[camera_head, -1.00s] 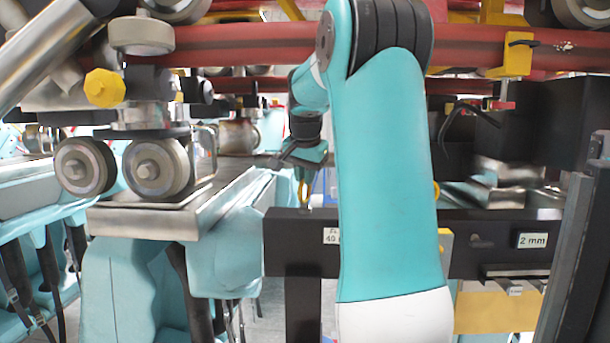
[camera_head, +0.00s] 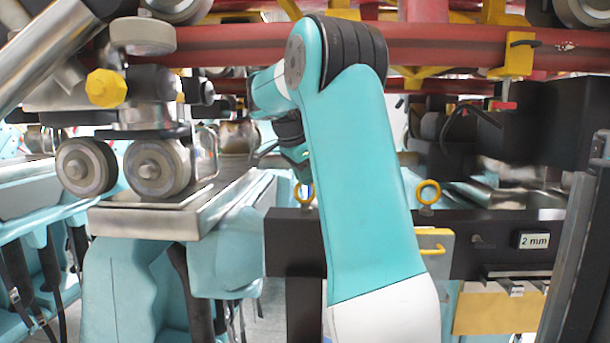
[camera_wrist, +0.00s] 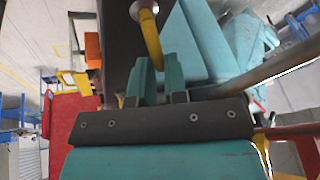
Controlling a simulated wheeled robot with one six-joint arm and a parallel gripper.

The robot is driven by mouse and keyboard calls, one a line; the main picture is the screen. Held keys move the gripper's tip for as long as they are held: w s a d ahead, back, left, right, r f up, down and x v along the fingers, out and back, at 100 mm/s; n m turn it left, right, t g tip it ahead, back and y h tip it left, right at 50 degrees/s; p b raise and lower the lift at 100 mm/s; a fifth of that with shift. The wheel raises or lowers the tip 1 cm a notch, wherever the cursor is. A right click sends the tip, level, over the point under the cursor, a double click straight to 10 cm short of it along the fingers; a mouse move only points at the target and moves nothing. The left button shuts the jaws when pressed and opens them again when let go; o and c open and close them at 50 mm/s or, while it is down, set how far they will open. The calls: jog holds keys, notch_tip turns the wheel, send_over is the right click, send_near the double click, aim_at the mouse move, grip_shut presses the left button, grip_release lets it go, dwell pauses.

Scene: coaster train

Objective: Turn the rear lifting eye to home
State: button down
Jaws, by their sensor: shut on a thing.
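A yellow lifting eye (camera_head: 304,195) stands on the left end of the black beam (camera_head: 480,225) in the head view. My gripper (camera_head: 301,168) reaches down to this eye from above. In the wrist view, the yellow ring (camera_wrist: 151,38) runs between the two teal fingers of my gripper (camera_wrist: 154,68), which are shut on it. The ring's lower part sits on a round metal collar (camera_wrist: 143,10). A second yellow lifting eye (camera_head: 428,192) stands upright on the beam, right of my arm, with nothing touching it. The exact angle of the held eye is hard to tell.
A wheel assembly (camera_head: 150,165) on a metal plate stands at left. Red rails (camera_head: 450,48) cross above the beam. A black block (camera_head: 570,120) and a dark post (camera_head: 575,260) stand at right. A plate labelled 2 mm (camera_head: 533,240) is on the beam.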

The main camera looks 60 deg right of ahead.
jog(key=m+g, duration=0.1)
jog(key=m, duration=0.1)
jog(key=m+g, duration=0.1)
jog(key=m, duration=0.2)
jog(key=shift+w+y, duration=0.2)
jog(key=shift+y, duration=0.2)
jog(key=shift+m, duration=0.3)
jog(key=c, duration=1.1)
grip_release()
jog(key=shift+c, duration=0.2)
jog(key=shift+s, duration=0.1)
